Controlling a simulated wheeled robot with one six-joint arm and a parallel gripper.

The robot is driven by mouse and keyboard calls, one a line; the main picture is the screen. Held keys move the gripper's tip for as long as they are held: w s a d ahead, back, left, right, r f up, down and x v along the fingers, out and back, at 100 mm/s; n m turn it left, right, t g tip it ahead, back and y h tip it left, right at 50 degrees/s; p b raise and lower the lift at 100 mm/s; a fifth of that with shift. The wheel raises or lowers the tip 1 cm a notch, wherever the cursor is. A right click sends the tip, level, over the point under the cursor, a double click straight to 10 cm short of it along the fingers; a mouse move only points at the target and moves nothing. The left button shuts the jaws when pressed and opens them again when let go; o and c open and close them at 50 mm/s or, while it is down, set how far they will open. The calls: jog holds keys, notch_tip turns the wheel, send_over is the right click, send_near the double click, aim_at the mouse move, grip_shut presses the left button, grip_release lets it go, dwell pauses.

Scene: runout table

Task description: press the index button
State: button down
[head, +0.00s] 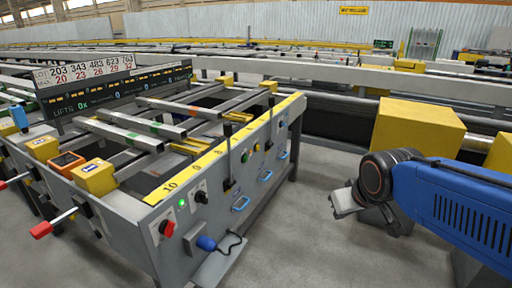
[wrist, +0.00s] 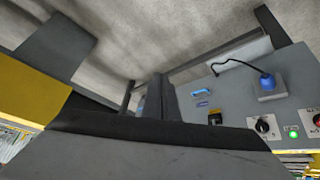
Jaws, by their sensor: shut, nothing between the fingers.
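The grey control panel (head: 222,190) is the front side of the runout table and carries several controls. A lit green lamp (head: 182,204), a black rotary knob (head: 201,197), a red knob (head: 167,228) and a green button (head: 245,156) show on it. I cannot tell which control is the index button, as no label is readable. My gripper (head: 345,203) is shut and empty, held over open floor to the right of the panel and apart from it. The wrist view shows the panel tilted, with the green lamp (wrist: 294,134) and black knob (wrist: 262,126) at right.
A blue plug (head: 206,243) with a black cable sticks out low on the panel. Blue handles (head: 240,203) also project from it. Yellow boxes (head: 95,177) and red-tipped levers (head: 42,229) are at left. A large yellow box (head: 417,128) stands behind my arm. Floor between is clear.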

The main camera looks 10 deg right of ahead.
aim_at(257, 148)
jog(key=w+n+t, duration=0.3)
jog(key=w+t, duration=0.1)
jog(key=w, duration=2)
jog(key=w+a+f+n+t+y, duration=0.1)
jog(key=w+a+f+n+t, duration=0.1)
jog(key=w, duration=0.7)
jog(key=w+a+f+n+t+y, duration=0.1)
jog(key=w+f, duration=0.3)
jog(key=w, duration=0.5)
jog(key=shift+w+a+f+n+t+y, duration=0.25)
jog(key=shift+a+n+t+y, duration=0.15)
jog(key=shift+a+t+y, duration=0.15)
jog(key=w+a, duration=0.5)
jog(key=a, duration=0.2)
jog(key=shift+w+a, duration=0.1)
jog(key=shift+w, duration=0.05)
jog(key=shift+w+a, duration=0.15)
jog(key=shift+a, duration=0.05)
